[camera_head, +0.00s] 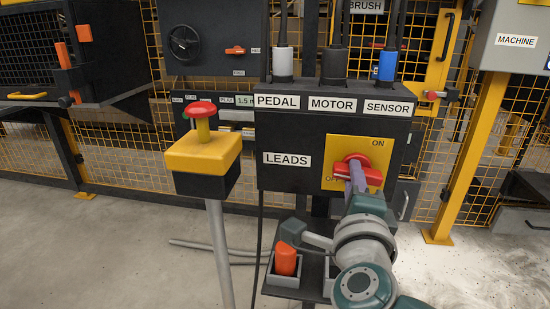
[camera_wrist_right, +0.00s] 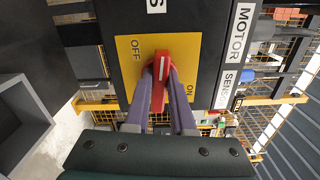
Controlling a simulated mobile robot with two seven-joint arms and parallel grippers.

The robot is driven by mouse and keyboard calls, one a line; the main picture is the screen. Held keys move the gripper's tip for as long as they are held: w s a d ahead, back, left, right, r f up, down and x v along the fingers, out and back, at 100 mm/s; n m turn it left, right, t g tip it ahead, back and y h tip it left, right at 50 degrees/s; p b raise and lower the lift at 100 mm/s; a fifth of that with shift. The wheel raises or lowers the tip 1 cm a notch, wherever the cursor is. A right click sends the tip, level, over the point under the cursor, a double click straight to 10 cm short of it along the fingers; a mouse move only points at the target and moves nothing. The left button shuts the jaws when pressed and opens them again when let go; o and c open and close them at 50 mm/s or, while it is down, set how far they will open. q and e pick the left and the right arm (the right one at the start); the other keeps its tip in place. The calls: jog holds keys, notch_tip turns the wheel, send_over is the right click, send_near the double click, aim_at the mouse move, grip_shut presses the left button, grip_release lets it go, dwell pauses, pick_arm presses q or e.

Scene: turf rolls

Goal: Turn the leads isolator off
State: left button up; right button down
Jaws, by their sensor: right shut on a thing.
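My right gripper (camera_head: 357,180) reaches up from below, shut on the handle. In the right wrist view the red handle (camera_wrist_right: 161,82) stands between my right gripper's purple fingers (camera_wrist_right: 165,88). There it lies nearly along the picture's vertical, with a white line on it; in the head view it lies roughly level. My left gripper is out of view.
A yellow post box with a red mushroom button (camera_head: 203,108) stands left of the isolator box. A small shelf with an orange item (camera_head: 286,258) sits below. PEDAL, MOTOR and SENSOR plugs (camera_head: 335,65) rise from the box top. Yellow mesh fencing stands behind.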

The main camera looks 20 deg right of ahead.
jog(key=shift+f+n, duration=0.1)
jog(key=shift+n, duration=0.8)
jog(key=c, duration=0.8)
grip_release()
jog(key=shift+o, duration=0.2)
jog(key=shift+s, duration=0.1)
jog(key=p+v, duration=0.2)
jog(key=v, duration=0.7)
jog(key=shift+s+a, duration=0.2)
jog(key=shift+s, duration=0.15)
